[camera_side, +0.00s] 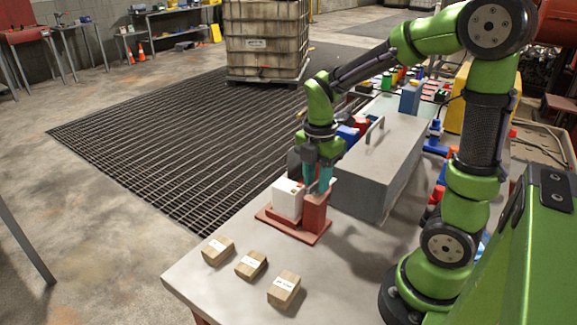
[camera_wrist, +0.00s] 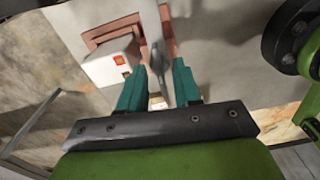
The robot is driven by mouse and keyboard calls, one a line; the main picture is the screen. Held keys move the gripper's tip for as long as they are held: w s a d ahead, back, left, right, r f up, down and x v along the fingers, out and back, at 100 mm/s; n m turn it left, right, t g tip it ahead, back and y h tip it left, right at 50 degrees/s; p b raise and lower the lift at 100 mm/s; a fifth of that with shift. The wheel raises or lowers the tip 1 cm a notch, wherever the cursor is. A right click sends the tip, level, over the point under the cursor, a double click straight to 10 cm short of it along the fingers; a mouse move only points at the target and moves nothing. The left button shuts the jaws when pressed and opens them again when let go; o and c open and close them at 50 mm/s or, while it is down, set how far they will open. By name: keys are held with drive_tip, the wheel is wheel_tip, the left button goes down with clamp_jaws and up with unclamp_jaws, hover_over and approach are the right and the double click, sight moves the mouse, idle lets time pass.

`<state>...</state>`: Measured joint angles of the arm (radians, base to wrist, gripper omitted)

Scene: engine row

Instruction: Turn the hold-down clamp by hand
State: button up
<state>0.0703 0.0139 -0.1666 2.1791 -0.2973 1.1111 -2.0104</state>
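A white block (camera_side: 287,198) stands upright on a reddish base plate (camera_side: 305,234) near the table's front left, beside a red post (camera_side: 314,212). The white block also shows in the wrist view (camera_wrist: 112,62), with red and yellow marks on its top. A grey clamp bar (camera_wrist: 152,22) runs over the base beside the block. My gripper (camera_side: 318,186) points down just above the red post. In the wrist view, its teal fingers (camera_wrist: 159,70) stand apart, one on each side of the bar. I cannot tell whether they touch it. The fingers and bar hide much of the post.
Several small labelled cartons (camera_side: 251,265) lie on the table (camera_side: 210,295) in front of the base. A large grey box with a handle (camera_side: 378,165) stands close behind and right of my gripper. Bottles and coloured parts crowd the back.

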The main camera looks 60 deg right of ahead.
drive_tip(key=shift+c, duration=0.2)
clamp_jaws()
idle(1.1)
